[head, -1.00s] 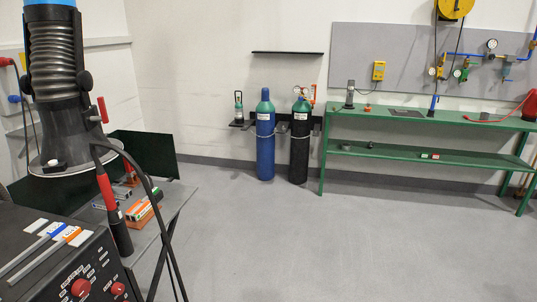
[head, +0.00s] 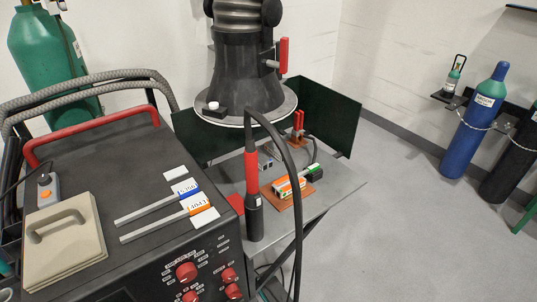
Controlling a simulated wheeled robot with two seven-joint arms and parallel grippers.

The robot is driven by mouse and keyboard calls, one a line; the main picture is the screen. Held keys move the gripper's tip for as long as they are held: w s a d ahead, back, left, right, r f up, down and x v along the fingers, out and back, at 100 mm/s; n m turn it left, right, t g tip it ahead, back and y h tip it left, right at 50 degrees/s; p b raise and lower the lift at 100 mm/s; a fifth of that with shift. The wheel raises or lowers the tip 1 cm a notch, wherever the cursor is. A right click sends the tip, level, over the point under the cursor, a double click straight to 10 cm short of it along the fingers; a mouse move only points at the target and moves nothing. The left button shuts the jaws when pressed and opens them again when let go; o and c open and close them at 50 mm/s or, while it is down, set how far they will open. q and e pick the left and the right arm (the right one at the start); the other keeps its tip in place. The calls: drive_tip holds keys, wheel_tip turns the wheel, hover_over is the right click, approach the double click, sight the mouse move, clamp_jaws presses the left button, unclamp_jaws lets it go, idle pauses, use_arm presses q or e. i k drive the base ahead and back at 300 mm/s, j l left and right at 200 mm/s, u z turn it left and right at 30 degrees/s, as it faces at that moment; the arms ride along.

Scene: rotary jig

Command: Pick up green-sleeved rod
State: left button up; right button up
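I see no rod with a green sleeve in the head view. Two thin grey rods lie on top of the black machine: one has a blue sleeve (head: 184,189) with a white label, the other an orange sleeve (head: 198,204) with a white label. A small white piece (head: 176,172) lies just behind the blue sleeve. Neither of my grippers is in view.
The black machine (head: 75,170) has a red handle, red knobs and a beige lidded box (head: 62,242). Beside it a grey table (head: 335,187) holds orange-and-white boxes (head: 287,186) and a green-and-black item (head: 314,172). A fume hood (head: 248,75) hangs above.

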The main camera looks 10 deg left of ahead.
sight(310, 169)
drive_tip(key=i+u, duration=0.1)
drive_tip(key=u, duration=0.7)
drive_tip(key=i+l+u, duration=0.15)
drive_tip(key=l+u, duration=0.3)
drive_tip(key=i+l+u, duration=0.1)
drive_tip(key=l+u, duration=1.15)
